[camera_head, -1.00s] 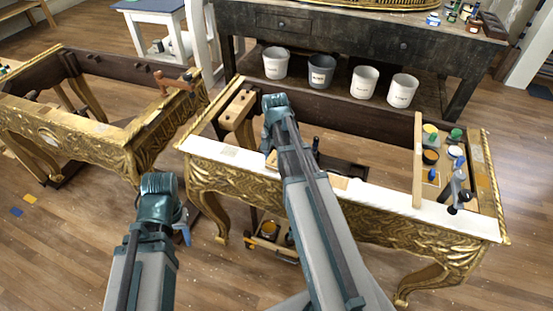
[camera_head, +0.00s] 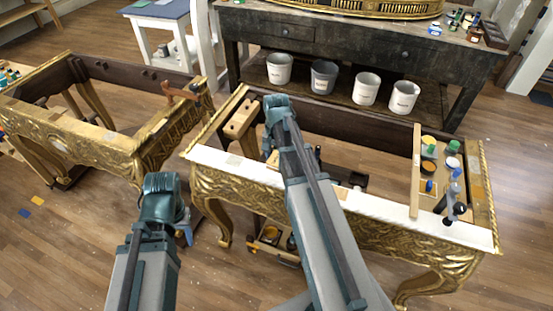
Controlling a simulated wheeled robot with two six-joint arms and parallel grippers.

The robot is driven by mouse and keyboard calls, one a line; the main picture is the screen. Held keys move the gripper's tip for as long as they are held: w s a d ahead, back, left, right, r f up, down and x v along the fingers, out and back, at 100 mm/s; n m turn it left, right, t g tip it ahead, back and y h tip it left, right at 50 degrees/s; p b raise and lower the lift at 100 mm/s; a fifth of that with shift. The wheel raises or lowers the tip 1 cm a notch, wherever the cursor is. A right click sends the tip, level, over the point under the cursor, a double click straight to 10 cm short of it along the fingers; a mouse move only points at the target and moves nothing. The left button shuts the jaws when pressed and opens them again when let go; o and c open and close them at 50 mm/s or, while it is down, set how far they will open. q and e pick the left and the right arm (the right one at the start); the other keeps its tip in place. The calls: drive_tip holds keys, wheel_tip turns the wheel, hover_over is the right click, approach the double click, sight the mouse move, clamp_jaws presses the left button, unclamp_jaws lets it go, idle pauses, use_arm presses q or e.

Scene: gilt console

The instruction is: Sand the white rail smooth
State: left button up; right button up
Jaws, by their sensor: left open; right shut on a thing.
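The white rail (camera_head: 382,207) runs along the front top edge of the gilt console frame (camera_head: 392,238), from centre left to lower right. My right arm crosses over it and hides part of it. My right gripper (camera_head: 269,148) is at the rail's left part, largely hidden behind its own wrist. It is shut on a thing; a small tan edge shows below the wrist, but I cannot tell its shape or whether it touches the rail. My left gripper (camera_head: 186,236) is open and seemingly empty, low in front of the console's left leg, partly hidden by its wrist.
A wooden tray (camera_head: 416,172) with paint pots and a dark-handled tool (camera_head: 455,210) stands at the console's right end. A slotted wooden block (camera_head: 240,118) lies at its left. Another gilt frame (camera_head: 140,140) stands left. Several buckets (camera_head: 323,76) stand on a shelf behind.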

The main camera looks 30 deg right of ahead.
use_arm(q)
drive_tip(key=shift+r, duration=0.55)
use_arm(e)
drive_tip(key=shift+r, duration=0.55)
wheel_tip(320, 180, up, 3)
drive_tip(key=p, duration=0.3)
drive_tip(key=shift+r, duration=0.1)
use_arm(q)
wheel_tip(320, 180, up, 3)
